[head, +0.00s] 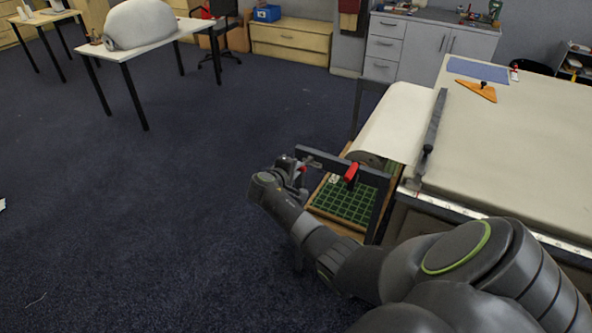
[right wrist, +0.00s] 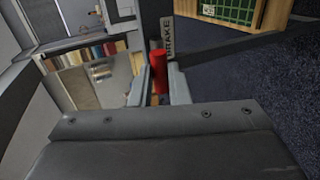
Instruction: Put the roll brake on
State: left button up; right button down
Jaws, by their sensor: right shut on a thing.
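The cloth roll (head: 385,125) lies on a dark frame (head: 340,165) at the near left end of the long table. My right gripper (head: 302,166) is at the left end of this frame. In the right wrist view, my right gripper (right wrist: 158,84) is shut on a red brake handle (right wrist: 159,72). A label reading BRAKE (right wrist: 168,38) is right beside the handle. A small bit of this red handle (head: 303,170) shows at the jaws in the head view. Another red part (head: 351,172) sits on the frame below the roll's end. My left gripper is not in view.
A green gridded board (head: 345,201) in a wooden frame lies under the roll frame. The long table (head: 510,150) carries a dark bar (head: 431,130), an orange triangle (head: 477,90) and a blue mat (head: 477,69). Open carpet lies to the left.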

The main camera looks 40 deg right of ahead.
jog(key=shift+s+a+f, duration=0.2)
jog(key=shift+s+f, duration=0.05)
jog(key=shift+f, duration=0.45)
jog(key=c, duration=1.5)
grip_release()
jog(key=shift+o, duration=0.7)
jog(key=shift+w, duration=0.1)
jog(key=shift+r, duration=0.1)
jog(key=shift+w+r, duration=0.1)
jog(key=shift+r, duration=0.05)
jog(key=b+v, duration=0.1)
jog(key=v, duration=1.6)
jog(key=shift+r, duration=0.15)
